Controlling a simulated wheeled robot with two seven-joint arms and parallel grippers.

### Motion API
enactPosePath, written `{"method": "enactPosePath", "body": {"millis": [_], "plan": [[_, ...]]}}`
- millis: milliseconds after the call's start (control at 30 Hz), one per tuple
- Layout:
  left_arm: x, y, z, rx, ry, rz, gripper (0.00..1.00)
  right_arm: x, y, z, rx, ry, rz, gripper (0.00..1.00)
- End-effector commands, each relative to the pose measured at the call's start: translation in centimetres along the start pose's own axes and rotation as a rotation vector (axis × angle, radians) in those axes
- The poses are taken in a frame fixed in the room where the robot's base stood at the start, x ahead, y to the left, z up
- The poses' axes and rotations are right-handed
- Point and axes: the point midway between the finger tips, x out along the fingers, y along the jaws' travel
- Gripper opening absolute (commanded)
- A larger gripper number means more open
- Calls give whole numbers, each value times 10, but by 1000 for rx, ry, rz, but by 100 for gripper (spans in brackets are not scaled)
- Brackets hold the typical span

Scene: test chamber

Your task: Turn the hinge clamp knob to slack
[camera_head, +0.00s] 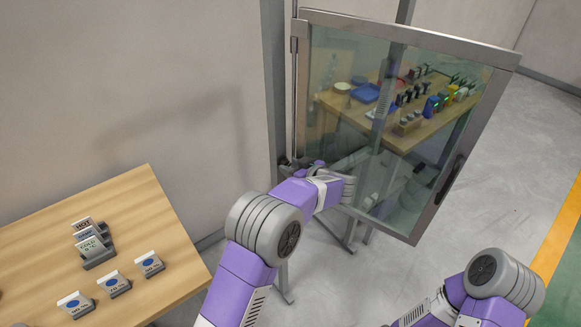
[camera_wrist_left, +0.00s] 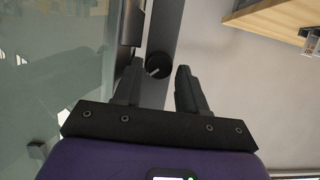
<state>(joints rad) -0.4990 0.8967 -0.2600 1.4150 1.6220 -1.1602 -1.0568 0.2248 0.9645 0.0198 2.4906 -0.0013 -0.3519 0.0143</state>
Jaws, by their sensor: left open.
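The hinge clamp knob (camera_wrist_left: 158,65) is a round black knob with a pale pointer line, on a dark grey upright post in the left wrist view. The pointer line looks slanted. My left gripper (camera_wrist_left: 156,73) is open, with one fingertip on each side of the knob in that view. Gaps show between the fingers and the knob, and I cannot tell how far the tips are from it in depth. In the head view my left wrist hides the knob at the hinge side of the glass door (camera_head: 400,65). My right gripper is out of view.
A wooden table (camera_head: 150,205) at left carries several small labelled signs (camera_head: 90,245). Another table (camera_head: 415,135) with various objects shows through the glass. The door has a dark handle (camera_head: 450,180) on its right edge. Grey floor is clear right of the door.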

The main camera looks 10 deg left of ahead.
Motion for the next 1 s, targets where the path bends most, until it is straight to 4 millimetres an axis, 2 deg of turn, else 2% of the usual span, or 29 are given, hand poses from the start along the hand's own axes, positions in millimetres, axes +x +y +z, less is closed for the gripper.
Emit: {"method": "enactPosePath", "body": {"millis": [100,367,400,667,1000], "plan": [[9,0,0,1,0,0,41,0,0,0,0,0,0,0],[11,0,0,2,1,1,41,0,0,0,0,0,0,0],[11,0,0,2,1,1,40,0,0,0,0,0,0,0],[10,0,0,1,0,1,1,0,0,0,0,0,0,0],[11,-1,1,-49,-1,22,1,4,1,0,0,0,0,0]]}}
